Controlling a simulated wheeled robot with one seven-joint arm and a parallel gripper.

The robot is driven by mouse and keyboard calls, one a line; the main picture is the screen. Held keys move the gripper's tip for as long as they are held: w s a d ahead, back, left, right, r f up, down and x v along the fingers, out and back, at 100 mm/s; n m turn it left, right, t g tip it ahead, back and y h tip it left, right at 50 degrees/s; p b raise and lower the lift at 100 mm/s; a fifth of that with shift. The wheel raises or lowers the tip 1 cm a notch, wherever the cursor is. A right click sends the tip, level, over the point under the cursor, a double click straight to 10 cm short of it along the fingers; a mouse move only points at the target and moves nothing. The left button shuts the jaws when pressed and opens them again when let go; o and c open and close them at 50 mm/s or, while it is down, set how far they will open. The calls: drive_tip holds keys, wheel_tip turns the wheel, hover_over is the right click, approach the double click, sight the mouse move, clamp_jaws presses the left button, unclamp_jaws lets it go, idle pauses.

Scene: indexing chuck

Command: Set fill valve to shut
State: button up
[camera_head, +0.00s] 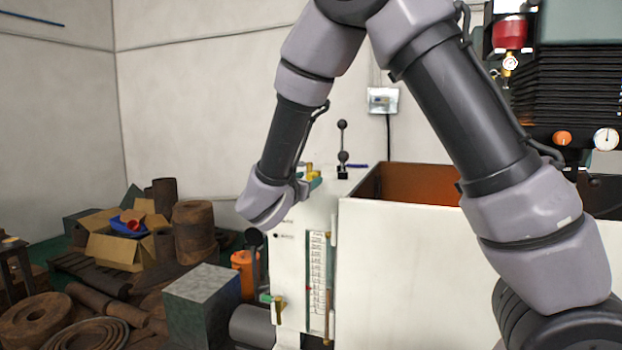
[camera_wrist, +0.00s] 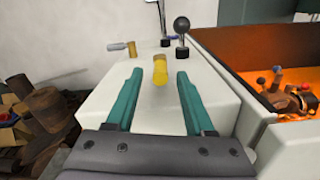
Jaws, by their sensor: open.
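In the wrist view my gripper (camera_wrist: 159,74) is open, with its two teal fingers pointing over the top of a white cabinet (camera_wrist: 90,115). A yellow brass-coloured fitting (camera_wrist: 160,72) stands between the fingers, with a gap visible on each side. It may be the fill valve, but I see no label naming it. A second brass piece with a pale handle (camera_wrist: 118,46) lies beyond the left fingertip. In the head view a brass part (camera_head: 311,170) shows beside my wrist at the cabinet top; my arm hides most of the gripper there.
A black ball-topped lever (camera_head: 342,140) stands behind the fitting. An open tank (camera_head: 415,167) with an orange interior is to the right. Another brass valve with a green handle (camera_head: 279,301) is low on the cabinet front, beside a scale (camera_head: 317,285). Rusty scrap (camera_head: 195,232) crowds the left.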

drive_tip(key=shift+x, duration=1.25)
clamp_jaws()
idle(0.5)
